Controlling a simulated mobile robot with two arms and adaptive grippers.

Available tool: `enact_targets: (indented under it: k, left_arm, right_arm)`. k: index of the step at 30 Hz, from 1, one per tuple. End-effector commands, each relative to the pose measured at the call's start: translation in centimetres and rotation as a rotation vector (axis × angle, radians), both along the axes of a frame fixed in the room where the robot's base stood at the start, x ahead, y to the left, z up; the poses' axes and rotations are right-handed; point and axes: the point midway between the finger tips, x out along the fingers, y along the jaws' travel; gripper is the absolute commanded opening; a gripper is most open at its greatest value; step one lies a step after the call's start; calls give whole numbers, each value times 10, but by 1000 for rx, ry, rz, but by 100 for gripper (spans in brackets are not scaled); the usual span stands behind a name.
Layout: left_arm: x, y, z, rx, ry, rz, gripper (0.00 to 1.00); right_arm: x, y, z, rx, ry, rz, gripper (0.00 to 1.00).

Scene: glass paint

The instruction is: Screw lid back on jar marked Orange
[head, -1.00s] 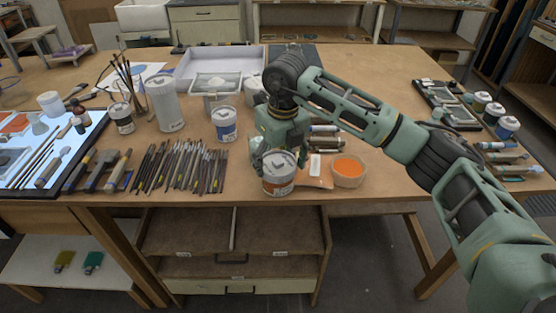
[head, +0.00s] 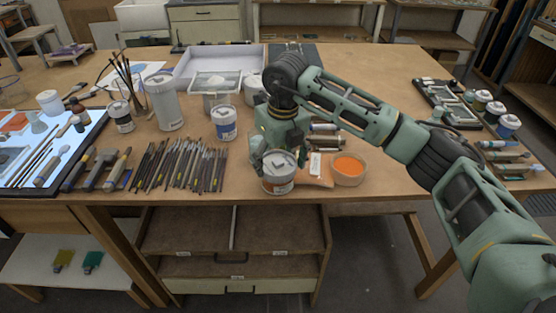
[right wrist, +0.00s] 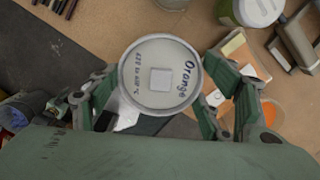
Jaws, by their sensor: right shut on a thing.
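The jar marked Orange (head: 280,187) is upright near the table's front edge, with an orange-toned label. Its round grey-white lid (head: 280,162) sits on top. In the right wrist view the lid (right wrist: 160,75) faces the camera, with "Orange" and a temperature range printed around a pale square. My right gripper (head: 268,152) is behind the jar, with its fingers on either side at about lid height. It is shut on the lid; the exact contact is partly hidden. My left gripper does not show.
A bowl of orange powder (head: 349,166) stands close to the jar's right. The table's front edge is just before the jar.

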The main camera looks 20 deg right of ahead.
Motion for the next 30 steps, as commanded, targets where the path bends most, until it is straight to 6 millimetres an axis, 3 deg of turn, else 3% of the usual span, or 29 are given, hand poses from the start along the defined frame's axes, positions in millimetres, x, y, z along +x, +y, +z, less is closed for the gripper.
enact_targets:
  k: [26, 30]
  left_arm:
    - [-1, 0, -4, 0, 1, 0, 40]
    - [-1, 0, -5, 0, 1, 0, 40]
  right_arm:
    - [0, 0, -3, -1, 0, -3, 54]
    - [0, 1, -4, -1, 1, -105, 54]
